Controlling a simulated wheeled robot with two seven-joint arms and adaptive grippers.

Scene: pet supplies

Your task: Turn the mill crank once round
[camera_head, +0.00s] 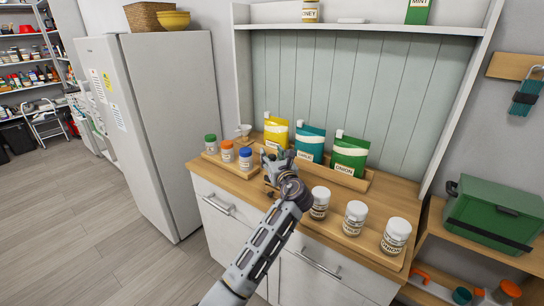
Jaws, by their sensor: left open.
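My left gripper (277,162) is over the wooden counter, with its arm coming up from the bottom edge. Its jaws are open and seen from behind, with nothing visible between them. A small pale funnel-shaped thing (245,131) stands at the back left of the counter, beyond the small jars and apart from the gripper. It may be the mill's hopper, but I cannot tell. I cannot make out a crank; the gripper and wrist hide part of the counter behind them. My right gripper is not in view.
Small jars with green, orange and blue lids (246,159) stand left of the gripper. Yellow, teal and green pouches (350,155) stand behind it. White-lidded jars (355,218) stand on a board at right. A fridge (170,120) is left of the counter (400,200).

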